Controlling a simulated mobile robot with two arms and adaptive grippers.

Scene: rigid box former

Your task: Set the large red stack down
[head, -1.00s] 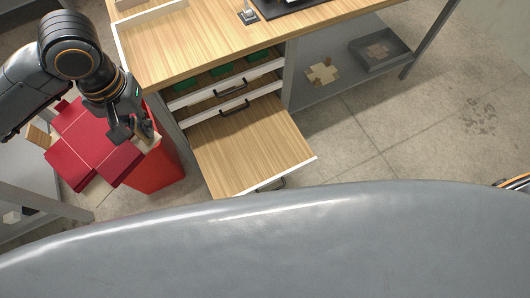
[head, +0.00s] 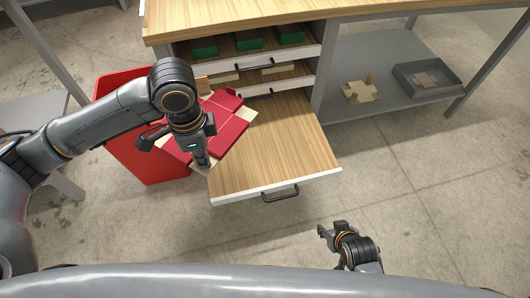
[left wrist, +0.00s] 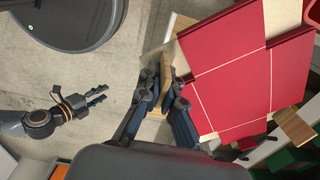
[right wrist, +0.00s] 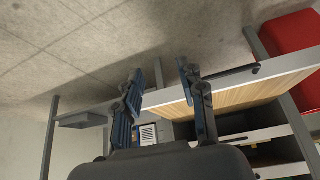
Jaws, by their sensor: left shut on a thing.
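The large red stack (head: 232,104) is a set of red cross-shaped flat sheets with tan board showing at its edges. In the head view it is over the back left part of the open bottom drawer (head: 285,150); I cannot tell whether it touches. My left gripper (head: 203,158) is shut on the stack at its near edge. In the left wrist view the fingers (left wrist: 165,85) pinch a tan edge beside the red sheets (left wrist: 230,75). My right gripper (head: 325,232) is open and empty in front of the drawer; its parted fingers (right wrist: 160,70) show in the right wrist view.
A red bin (head: 125,145) stands left of the drawer, partly behind my left arm. Upper drawers hold green (head: 248,40) and tan pieces. A grey shelf (head: 370,62) at right holds a tan cross piece (head: 359,91) and a grey tray (head: 428,77). The drawer's right part is bare.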

